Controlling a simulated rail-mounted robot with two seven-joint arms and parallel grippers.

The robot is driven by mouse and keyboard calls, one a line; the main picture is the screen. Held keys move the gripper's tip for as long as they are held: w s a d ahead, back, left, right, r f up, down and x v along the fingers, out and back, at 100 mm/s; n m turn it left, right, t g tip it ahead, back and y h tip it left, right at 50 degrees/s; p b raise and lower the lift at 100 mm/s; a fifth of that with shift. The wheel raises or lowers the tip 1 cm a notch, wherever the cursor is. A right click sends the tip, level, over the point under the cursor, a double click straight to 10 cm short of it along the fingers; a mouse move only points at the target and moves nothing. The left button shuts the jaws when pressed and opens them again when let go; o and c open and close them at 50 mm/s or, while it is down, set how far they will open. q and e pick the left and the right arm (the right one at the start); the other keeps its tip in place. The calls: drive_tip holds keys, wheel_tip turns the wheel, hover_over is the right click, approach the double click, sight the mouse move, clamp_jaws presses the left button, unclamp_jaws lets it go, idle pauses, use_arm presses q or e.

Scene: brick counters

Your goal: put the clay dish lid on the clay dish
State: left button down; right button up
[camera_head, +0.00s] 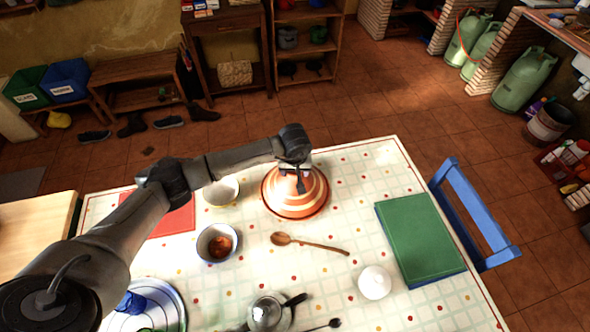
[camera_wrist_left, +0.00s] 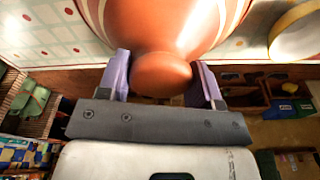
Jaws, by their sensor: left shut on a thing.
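The clay dish lid (camera_head: 297,200) is an orange cone with cream stripes, upright over the far middle of the table. My left gripper (camera_head: 300,168) comes down on its top from above. In the left wrist view the lid's round knob (camera_wrist_left: 162,74) sits between the two fingers of my left gripper (camera_wrist_left: 162,82), which is shut on it. The lid's striped side (camera_wrist_left: 165,22) spreads out beyond the knob. The clay dish cannot be told apart below the lid; I cannot tell whether the lid rests on it. My right gripper is not in view.
A yellow-rimmed bowl (camera_head: 222,190) stands left of the lid, and a blue-rimmed bowl (camera_head: 217,243) is nearer. A wooden spoon (camera_head: 310,243) lies in front. A green book (camera_head: 418,240) and white round pot (camera_head: 374,282) are at right. A blue chair (camera_head: 475,215) stands beyond the table's right edge.

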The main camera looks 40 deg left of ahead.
use_arm(q)
drive_tip(key=shift+f+b, duration=0.2)
drive_tip(key=shift+b, duration=0.15)
idle(0.7)
idle(0.3)
drive_tip(key=shift+c, duration=1.9)
unclamp_jaws()
drive_tip(key=shift+w, duration=0.1)
drive_tip(key=shift+o, duration=0.9)
drive_tip(key=shift+f, duration=0.1)
wheel_tip(320, 180, up, 14)
drive_tip(key=s+d, duration=0.1)
drive_tip(key=shift+s+d+p, duration=0.15)
drive_tip(key=shift+s+p, duration=0.15)
drive_tip(key=shift+s, duration=0.05)
drive_tip(key=shift+f, duration=0.15)
